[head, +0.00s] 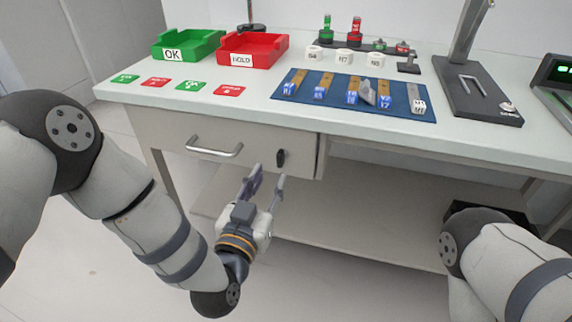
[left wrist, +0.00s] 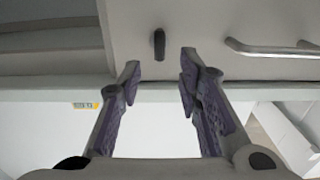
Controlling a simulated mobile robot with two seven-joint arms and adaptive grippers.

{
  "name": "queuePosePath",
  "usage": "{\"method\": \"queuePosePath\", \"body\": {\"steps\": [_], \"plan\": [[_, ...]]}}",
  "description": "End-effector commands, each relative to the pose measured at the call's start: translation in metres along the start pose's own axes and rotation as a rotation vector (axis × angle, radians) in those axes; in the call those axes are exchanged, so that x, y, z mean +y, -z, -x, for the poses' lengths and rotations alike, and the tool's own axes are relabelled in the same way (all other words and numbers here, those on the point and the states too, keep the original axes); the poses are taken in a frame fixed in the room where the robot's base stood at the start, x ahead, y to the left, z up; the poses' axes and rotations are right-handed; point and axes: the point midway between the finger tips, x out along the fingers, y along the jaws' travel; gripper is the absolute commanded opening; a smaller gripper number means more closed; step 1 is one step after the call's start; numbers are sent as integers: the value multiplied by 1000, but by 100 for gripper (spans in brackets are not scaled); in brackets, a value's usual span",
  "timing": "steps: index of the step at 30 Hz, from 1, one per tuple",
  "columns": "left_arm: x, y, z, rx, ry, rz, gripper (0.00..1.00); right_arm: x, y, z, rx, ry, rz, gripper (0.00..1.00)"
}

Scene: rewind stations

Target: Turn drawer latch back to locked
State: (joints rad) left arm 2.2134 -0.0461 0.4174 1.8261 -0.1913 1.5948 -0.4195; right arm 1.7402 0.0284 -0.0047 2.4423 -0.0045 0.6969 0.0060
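The drawer latch (head: 281,158) is a small dark upright knob on the drawer front, right of the handle. It also shows in the left wrist view (left wrist: 159,44), pointing up and down in the picture. The drawer (head: 226,145) looks closed. My left gripper (head: 267,176) is open and empty just below the latch, its fingertips apart from it. In the left wrist view the two fingers (left wrist: 160,68) are spread on either side below the latch. My right arm shows at the lower right of the head view; its gripper is out of view.
The metal drawer handle (head: 214,148) is left of the latch. On the tabletop stand a green OK tray (head: 186,45), a red HOLD tray (head: 252,50) and a blue mat (head: 300,98) with small blocks. A lower shelf (head: 340,215) runs under the table. Space before the drawer is free.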

Motion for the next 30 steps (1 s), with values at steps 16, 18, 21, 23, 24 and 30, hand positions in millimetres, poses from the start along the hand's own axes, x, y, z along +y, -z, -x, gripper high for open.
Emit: {"method": "queuePosePath", "body": {"steps": [16, 18, 21, 23, 24, 30], "plan": [[0, -2, -70, -5, 0, 1, 32, 0, 0, -10, -16, 0, 0, 40], [0, -2, -70, -5, 0, 1, 32, 0, 0, -10, -16, 0, 0, 40], [0, -2, -70, -5, 0, 1, 18, 0, 0, -10, -16, 0, 0, 40], [0, -2, -70, -5, 0, 1, 4, 0, 0, -10, -16, 0, 0, 40], [0, -2, -70, -5, 0, 1, 0, 0, 0, -10, -16, 0, 0, 40], [0, -2, -70, -4, 0, 2, 0, 0, 0, -10, -16, 0, 0, 40]]}}
